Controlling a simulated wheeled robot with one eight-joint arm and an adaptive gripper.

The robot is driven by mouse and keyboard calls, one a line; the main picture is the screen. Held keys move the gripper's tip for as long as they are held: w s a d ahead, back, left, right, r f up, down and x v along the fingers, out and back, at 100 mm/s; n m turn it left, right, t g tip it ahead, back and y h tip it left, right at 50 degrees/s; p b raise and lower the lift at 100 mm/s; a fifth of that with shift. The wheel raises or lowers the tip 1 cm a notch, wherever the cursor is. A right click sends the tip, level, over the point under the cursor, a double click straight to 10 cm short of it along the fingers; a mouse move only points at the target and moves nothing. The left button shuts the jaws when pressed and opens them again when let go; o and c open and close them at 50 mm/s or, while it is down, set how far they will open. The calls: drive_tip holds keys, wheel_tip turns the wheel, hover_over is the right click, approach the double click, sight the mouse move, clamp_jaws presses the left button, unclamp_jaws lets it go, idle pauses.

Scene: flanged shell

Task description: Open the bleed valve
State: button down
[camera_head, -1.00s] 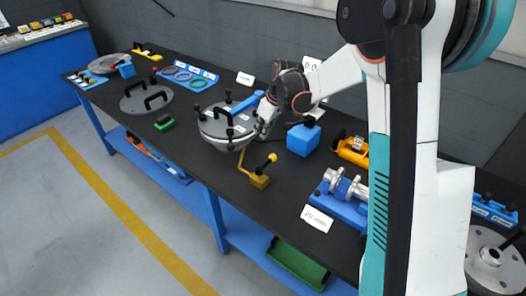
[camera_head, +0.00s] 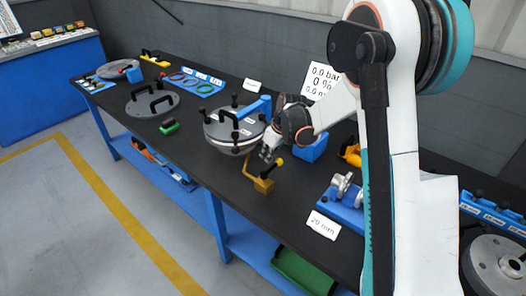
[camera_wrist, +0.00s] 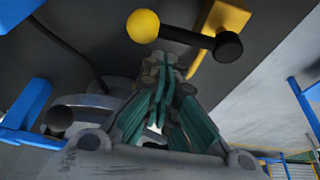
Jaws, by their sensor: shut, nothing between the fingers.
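The bleed valve is a yellow block (camera_head: 263,186) at the front edge of the bench, joined by a thin yellow pipe (camera_head: 247,166) to the grey flanged shell (camera_head: 233,128). Its black lever ends in a yellow ball knob (camera_head: 279,162), which stands up above the block. My gripper (camera_head: 266,153) is shut and empty, just behind and left of the knob. In the wrist view the shut fingertips (camera_wrist: 160,62) point toward the knob (camera_wrist: 143,26) and the black lever (camera_wrist: 195,38); the block (camera_wrist: 225,16) is behind them. I cannot tell whether the fingers touch the lever.
A blue cube (camera_head: 311,147) stands behind my gripper. A blue fixture with metal parts (camera_head: 343,203) and a "20 mm" card (camera_head: 323,224) lie to the right. The bench front beside the valve is clear.

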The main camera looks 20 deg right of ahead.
sight(275, 164)
drive_tip(key=shift+s+d+f, duration=0.15)
drive_tip(key=shift+s+d, duration=0.1)
drive_tip(key=shift+s, duration=0.05)
drive_tip(key=shift+s+d+m, duration=0.2)
drive_tip(key=shift+d+m, duration=0.1)
drive_tip(key=shift+m, duration=0.4)
drive_tip(key=m, duration=0.1)
drive_tip(key=s+d+m+h, duration=0.1)
drive_tip(key=m, duration=0.1)
drive_tip(key=shift+s+d+t+h, duration=0.1)
drive_tip(key=shift+s+t+h, duration=0.05)
drive_tip(key=shift+t+h, duration=0.15)
drive_tip(key=s+m+h, duration=0.3)
drive_tip(key=s+m, duration=0.4)
drive_tip(key=m, duration=0.4)
drive_tip(key=shift+d+g+b, duration=0.2)
drive_tip(key=shift+g+b, duration=0.1)
drive_tip(key=shift+g, duration=0.1)
drive_tip(key=shift+s, duration=0.15)
idle(0.6)
